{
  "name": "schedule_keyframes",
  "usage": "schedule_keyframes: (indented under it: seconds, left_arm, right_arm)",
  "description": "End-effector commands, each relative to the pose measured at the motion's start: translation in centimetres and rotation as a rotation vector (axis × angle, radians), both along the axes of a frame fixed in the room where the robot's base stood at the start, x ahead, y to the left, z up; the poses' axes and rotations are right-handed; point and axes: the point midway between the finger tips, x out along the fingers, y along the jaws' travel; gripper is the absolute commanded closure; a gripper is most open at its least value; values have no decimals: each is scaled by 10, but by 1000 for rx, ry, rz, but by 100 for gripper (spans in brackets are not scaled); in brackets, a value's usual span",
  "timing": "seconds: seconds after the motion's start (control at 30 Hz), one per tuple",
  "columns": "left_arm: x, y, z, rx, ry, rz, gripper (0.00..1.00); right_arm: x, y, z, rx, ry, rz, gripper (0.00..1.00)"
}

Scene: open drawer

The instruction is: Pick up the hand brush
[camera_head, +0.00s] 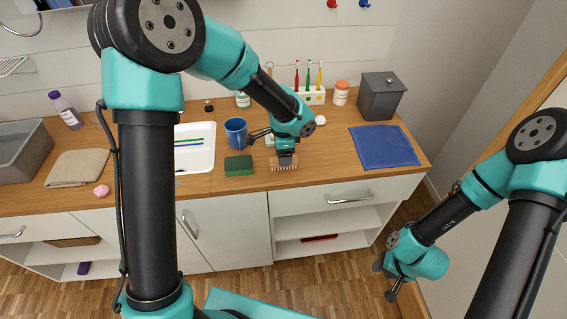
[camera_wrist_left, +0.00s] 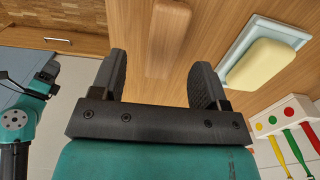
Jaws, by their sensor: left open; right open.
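The hand brush (camera_head: 283,166) lies on the wooden counter near its front edge, with pale bristles showing along its side. Its wooden back (camera_wrist_left: 168,38) shows in the left wrist view, lying beyond and roughly between the fingertips. My left gripper (camera_head: 268,148) is open above the counter by the brush; it also shows in the left wrist view (camera_wrist_left: 160,68), with nothing between its fingers. In the head view the gripper hides part of the brush. My right gripper (camera_head: 384,280) is open and empty, low over the floor in front of the cabinet.
A green sponge (camera_head: 239,166) and a blue cup (camera_head: 236,133) stand left of the brush. A yellow soap bar (camera_wrist_left: 264,62) lies on its dish nearby. A toothbrush holder (camera_head: 312,97) is behind. A blue cloth (camera_head: 384,147) lies to the right, with bare counter between.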

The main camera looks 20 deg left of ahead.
Motion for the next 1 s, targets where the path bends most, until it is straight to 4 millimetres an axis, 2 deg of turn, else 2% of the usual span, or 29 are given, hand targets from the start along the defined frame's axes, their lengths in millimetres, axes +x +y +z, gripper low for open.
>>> schedule_keyframes:
  seconds: [0.2, 0.37, 0.87, 1.0]
  left_arm:
    - [4, 1, -30, 1, 5, -1, 32]
    - [4, 1, -45, 0, 2, 0, 32]
    - [4, 1, -46, 0, 0, -1, 32]
    - [4, 1, -46, 0, 0, 0, 44]
  right_arm:
    - [0, 0, 0, 0, 0, 0, 57]
    - [0, 0, 0, 0, 0, 0, 57]
    - [0, 0, 0, 0, 0, 0, 57]
    - [0, 0, 0, 0, 0, 0, 57]
